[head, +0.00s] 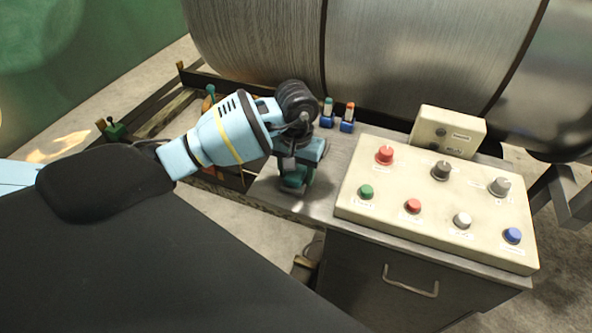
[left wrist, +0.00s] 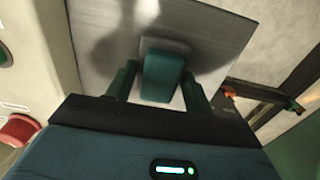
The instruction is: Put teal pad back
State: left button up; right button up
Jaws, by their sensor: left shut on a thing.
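The teal pad (left wrist: 160,75) shows in the left wrist view between the two dark green fingers of my left gripper (left wrist: 158,82), which is shut on it. In the head view my left gripper (head: 298,172) points down over the left end of the metal cabinet top (head: 326,205). The teal pad (head: 292,183) shows low at its fingertips, partly covered by the gripper. The pad is at or just above the metal surface; I cannot tell whether it touches. My right gripper is not in view.
A cream control panel (head: 430,210) with several buttons and knobs fills the cabinet's right side. Two small blue-based pieces (head: 327,113) (head: 347,120) stand behind the gripper. A large metal cylinder (head: 400,60) lies behind. A dark frame (head: 150,115) is at left.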

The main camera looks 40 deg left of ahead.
pick_arm(q)
jog(key=shift+f, duration=0.15)
jog(key=o, duration=0.9)
notch_tip(320, 180, up, 12)
jog(key=shift+r, duration=0.2)
